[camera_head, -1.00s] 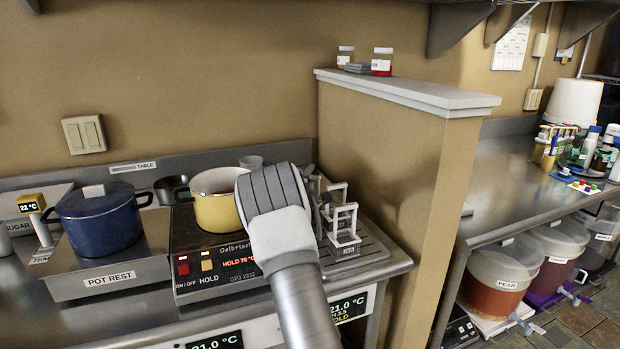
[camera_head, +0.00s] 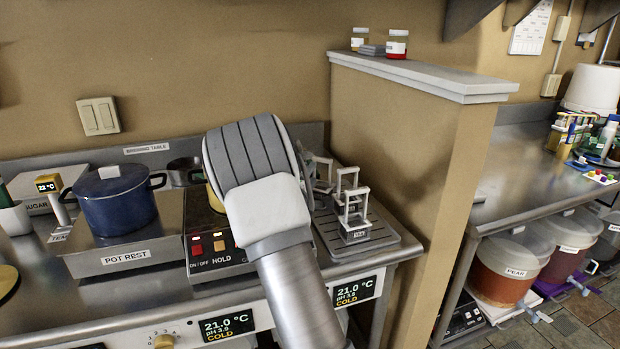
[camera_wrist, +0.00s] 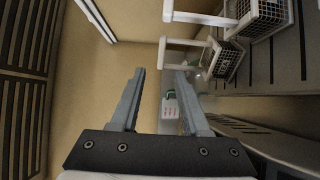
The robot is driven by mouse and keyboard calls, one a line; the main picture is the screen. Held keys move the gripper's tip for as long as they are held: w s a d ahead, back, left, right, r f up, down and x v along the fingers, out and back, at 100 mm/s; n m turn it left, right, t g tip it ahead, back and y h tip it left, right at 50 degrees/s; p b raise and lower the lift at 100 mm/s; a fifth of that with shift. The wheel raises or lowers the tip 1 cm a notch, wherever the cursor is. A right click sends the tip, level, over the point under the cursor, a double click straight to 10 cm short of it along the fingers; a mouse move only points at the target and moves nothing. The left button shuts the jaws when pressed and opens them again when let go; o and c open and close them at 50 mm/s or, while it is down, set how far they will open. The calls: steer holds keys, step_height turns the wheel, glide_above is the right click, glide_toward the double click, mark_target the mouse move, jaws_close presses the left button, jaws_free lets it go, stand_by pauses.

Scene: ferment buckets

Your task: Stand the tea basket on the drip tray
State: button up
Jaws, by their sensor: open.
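Small grey wire tea baskets with tall white frame handles stand on the slatted grey drip tray (camera_head: 385,237), right of the hot plate. The front tea basket (camera_head: 353,232) has a dark label and looks upright; others stand close behind it. In the wrist view, one basket (camera_wrist: 222,62) and another basket (camera_wrist: 264,18) show at upper right against the tray slats, their handles reaching left. My gripper (camera_wrist: 162,88) is open and nothing is held between its fingers. One handle lies near the right finger; I cannot tell if they touch. In the head view my wrist hides the fingers.
A blue pot (camera_head: 117,200) sits on the pot rest (camera_head: 122,255) at left. The hot plate (camera_head: 205,235) is left of my arm, and its yellow pot is mostly hidden. A partition wall (camera_head: 400,150) with jars on top rises right of the tray. The tray's front right is bare.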

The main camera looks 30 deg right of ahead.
steer(key=s+a+r+m+y, duration=0.1)
steer(key=s+a+r+y, duration=0.25)
steer(key=a, duration=0.35)
steer(key=s+a+r+m+y, duration=0.2)
steer(key=s+a+y, duration=0.2)
steer(key=a, duration=0.4)
steer(key=s+a+r+m+y, duration=0.1)
steer(key=s+a+r+y, duration=0.25)
steer(key=a, duration=0.35)
steer(key=s+a+f+m+g+y, duration=0.1)
steer(key=s+a+m+g, duration=0.1)
steer(key=s, duration=1.1)
steer(key=s+a+f+m+g+y, duration=0.1)
steer(key=s+a+g, duration=0.3)
steer(key=s, duration=0.9)
steer(key=a+f+m, duration=0.1)
steer(key=a, duration=0.2)
steer(key=shift+f+y, duration=0.3)
steer(key=shift+s, duration=0.1)
step_height(320, 180, up, 9)
steer(key=p, duration=0.8)
steer(key=shift+f+p, duration=0.2)
steer(key=shift+p, duration=0.1)
